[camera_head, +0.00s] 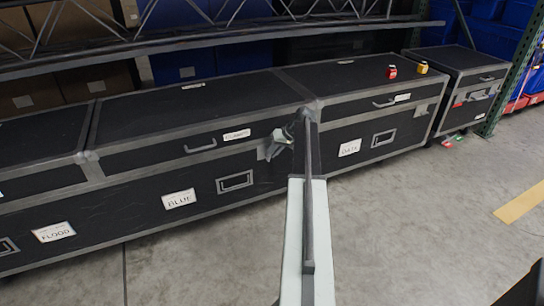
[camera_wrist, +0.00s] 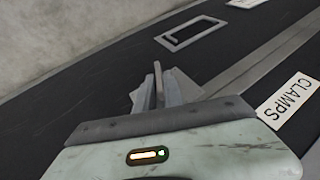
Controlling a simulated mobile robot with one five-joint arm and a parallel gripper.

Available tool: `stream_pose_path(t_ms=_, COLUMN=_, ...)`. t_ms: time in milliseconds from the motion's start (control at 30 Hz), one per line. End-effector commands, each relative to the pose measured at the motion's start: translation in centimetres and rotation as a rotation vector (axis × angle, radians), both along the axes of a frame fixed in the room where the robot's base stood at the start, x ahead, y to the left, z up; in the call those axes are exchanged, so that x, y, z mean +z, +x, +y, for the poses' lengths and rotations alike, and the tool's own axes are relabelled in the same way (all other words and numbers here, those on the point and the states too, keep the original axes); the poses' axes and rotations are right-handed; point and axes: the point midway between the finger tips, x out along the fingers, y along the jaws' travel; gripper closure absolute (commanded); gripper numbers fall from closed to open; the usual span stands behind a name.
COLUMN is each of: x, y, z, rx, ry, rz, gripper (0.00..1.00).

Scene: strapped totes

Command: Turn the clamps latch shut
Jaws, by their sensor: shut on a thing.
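The clamps case is a black case with grey metal edging. Its white CLAMPS label (camera_head: 237,134) is on the front of the lid, and the label also shows in the wrist view (camera_wrist: 288,100). The grey metal latch (camera_head: 266,150) sits right of the label at the lid seam. My gripper (camera_head: 281,143) is at the case front, with its jaws shut on the latch. In the wrist view my gripper (camera_wrist: 163,85) reaches the case just beside the lid seam. The jaws hide much of the latch, so I cannot tell its angle.
A BLUE label (camera_head: 179,199) and a recessed handle (camera_head: 235,182) are on the case's lower front. Other black cases stand in the row, with red (camera_head: 391,72) and yellow (camera_head: 422,67) items on top. A metal truss (camera_head: 200,35) runs above. Concrete floor (camera_head: 430,220) in front is clear.

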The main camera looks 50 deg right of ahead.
Motion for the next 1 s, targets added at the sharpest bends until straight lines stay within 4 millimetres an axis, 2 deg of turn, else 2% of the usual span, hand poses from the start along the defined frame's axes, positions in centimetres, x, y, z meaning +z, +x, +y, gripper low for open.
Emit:
stream_pose_path(t_ms=33, x=-0.73, y=-0.08, z=-0.53, rx=-0.003, ry=0.039, rz=-0.014, gripper=1.00)
stream_pose_path(t_ms=600, x=-1.43, y=-0.32, z=-0.87, rx=-0.003, ry=0.501, rz=-0.204, gripper=1.00)
stream_pose_path(t_ms=1000, x=-1.14, y=-0.41, z=-0.85, rx=-0.002, ry=0.663, rz=-0.269, gripper=1.00)
